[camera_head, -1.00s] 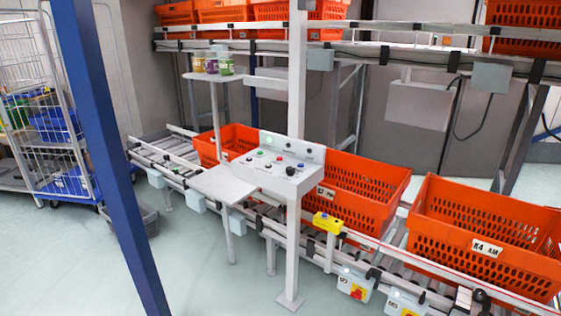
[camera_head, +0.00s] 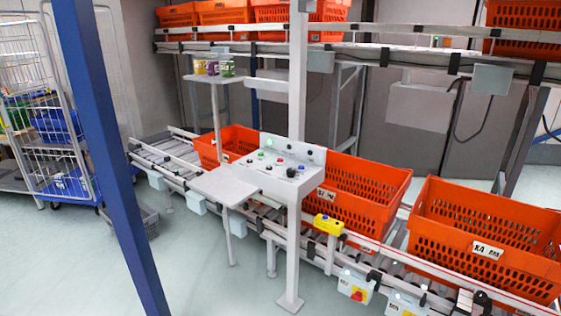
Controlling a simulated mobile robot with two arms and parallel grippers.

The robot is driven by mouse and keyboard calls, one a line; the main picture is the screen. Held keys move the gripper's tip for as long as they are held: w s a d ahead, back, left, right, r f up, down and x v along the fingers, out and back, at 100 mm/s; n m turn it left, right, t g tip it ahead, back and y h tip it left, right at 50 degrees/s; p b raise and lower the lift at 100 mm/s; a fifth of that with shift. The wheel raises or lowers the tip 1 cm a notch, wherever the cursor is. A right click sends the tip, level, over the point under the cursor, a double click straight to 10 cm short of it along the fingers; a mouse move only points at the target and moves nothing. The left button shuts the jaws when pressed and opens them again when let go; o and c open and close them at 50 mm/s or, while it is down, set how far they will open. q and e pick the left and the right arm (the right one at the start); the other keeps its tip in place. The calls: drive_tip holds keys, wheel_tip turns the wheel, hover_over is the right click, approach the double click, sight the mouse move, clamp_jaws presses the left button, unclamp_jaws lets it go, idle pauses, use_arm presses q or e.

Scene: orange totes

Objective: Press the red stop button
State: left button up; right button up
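A grey control panel (camera_head: 285,172) stands on a post in the middle of the view, beside the roller conveyor. It carries several small buttons, among them a red one (camera_head: 280,162), with green, blue and black ones around it. A red-and-yellow switch (camera_head: 357,295) sits on a grey box low on the conveyor side. A yellow box (camera_head: 328,224) is mounted on the conveyor's near rail; whether it has a button is too small to tell. Neither of my grippers is in view.
Orange totes (camera_head: 484,225) stand on the lower conveyor behind the panel, and more are on the upper one. A grey shelf (camera_head: 222,186) juts out left of the panel. A blue post (camera_head: 105,160) crosses the left foreground. The floor (camera_head: 215,285) between post and panel is clear.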

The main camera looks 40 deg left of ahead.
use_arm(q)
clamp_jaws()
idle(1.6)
